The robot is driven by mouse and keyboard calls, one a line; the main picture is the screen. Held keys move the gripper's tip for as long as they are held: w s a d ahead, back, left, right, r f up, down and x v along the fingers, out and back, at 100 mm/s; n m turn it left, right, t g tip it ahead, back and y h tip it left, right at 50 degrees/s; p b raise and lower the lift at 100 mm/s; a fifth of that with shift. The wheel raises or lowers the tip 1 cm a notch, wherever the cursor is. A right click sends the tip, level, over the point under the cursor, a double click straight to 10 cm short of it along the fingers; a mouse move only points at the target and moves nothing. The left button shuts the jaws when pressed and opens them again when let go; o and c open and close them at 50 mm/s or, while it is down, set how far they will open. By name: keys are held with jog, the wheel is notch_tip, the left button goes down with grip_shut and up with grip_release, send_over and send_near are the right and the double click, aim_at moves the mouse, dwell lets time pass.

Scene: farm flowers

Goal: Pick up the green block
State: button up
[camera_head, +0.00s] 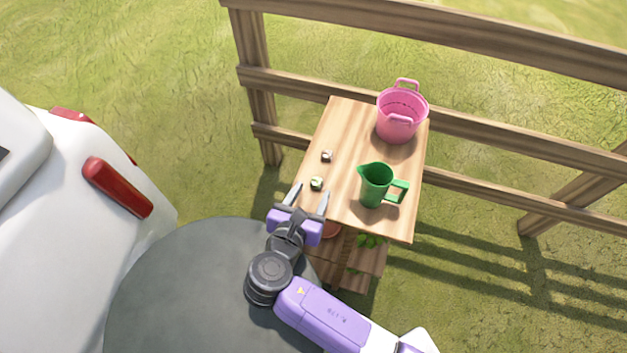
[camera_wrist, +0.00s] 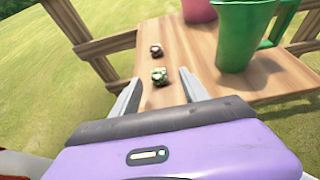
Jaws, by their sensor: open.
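The small green block (camera_head: 317,183) rests on the wooden table (camera_head: 341,135) near its left edge. It also shows in the wrist view (camera_wrist: 159,76), ahead of the gap between the fingers. My gripper (camera_head: 308,196) is open and empty at the table's near left side, with its fingertips just short of the green block and on either side of its line. In the wrist view, the fingers (camera_wrist: 159,92) stand apart with bare table between them. I cannot tell the exact height of the fingertips above the table.
A small dark-and-white block (camera_head: 327,156) lies beyond the green one. A green pitcher (camera_head: 375,186) stands to the right, and a pink bucket (camera_head: 397,118) at the back right. A wooden fence (camera_head: 330,87) runs behind the table. A lower shelf (camera_head: 363,283) holds a plant.

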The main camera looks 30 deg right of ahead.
aim_at(317, 180)
jog(key=shift+x, duration=2.75)
jog(key=shift+w+a, duration=0.1)
jog(key=shift+a, duration=0.1)
grip_shut()
